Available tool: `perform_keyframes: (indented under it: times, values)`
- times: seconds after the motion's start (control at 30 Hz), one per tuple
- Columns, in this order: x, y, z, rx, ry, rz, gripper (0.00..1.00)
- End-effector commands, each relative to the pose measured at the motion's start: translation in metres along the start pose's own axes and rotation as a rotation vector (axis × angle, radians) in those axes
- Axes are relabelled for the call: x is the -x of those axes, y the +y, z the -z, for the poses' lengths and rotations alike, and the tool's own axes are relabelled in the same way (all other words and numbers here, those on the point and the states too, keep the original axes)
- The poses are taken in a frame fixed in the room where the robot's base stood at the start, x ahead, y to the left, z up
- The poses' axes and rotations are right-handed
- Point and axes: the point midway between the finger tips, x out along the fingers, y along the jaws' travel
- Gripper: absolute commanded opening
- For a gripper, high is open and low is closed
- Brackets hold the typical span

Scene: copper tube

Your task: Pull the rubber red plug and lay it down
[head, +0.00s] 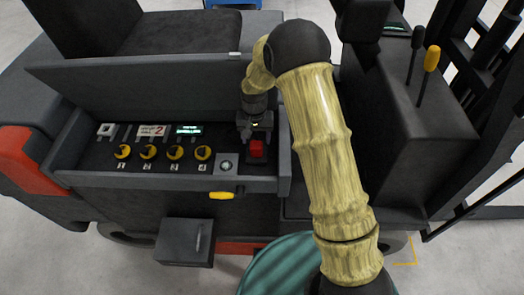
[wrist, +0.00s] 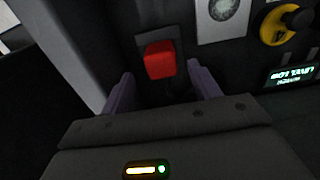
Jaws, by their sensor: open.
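The red plug (head: 257,149) sits upright on the dark panel at the right end of the control tray. In the wrist view the red plug (wrist: 160,60) shows as a red block on a dark base plate. My gripper (head: 250,136) is over the panel, close to the plug in the head view. In the wrist view my gripper (wrist: 163,85) is open, with one purple-grey finger on each side of the plug's lower edge. The fingers look apart from the plug. Its depth between them is hard to judge.
Several yellow-ringed knobs (head: 148,152) line the panel to the left, with a round silver lock (head: 226,166) beside the plug. A raised tray wall (head: 284,150) stands close on the right. A grey box (head: 184,242) juts out below.

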Motion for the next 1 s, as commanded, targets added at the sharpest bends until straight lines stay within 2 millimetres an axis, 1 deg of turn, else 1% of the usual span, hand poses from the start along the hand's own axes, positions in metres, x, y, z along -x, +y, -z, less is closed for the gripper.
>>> perform_keyframes:
  times: [0.03,0.1,0.3,0.5,0.63,1.0]
  values:
    - [-0.012,0.000,0.000,0.000,-0.001,0.000,0.62]
    - [-0.020,0.000,0.000,0.000,-0.001,0.000,0.62]
    - [-0.044,0.000,0.000,0.000,-0.001,0.000,0.62]
    - [-0.061,0.000,0.000,0.001,0.000,0.000,0.62]
    - [-0.065,0.000,0.000,0.001,0.001,0.000,0.62]
    - [-0.064,0.000,0.000,0.000,0.000,0.000,0.62]
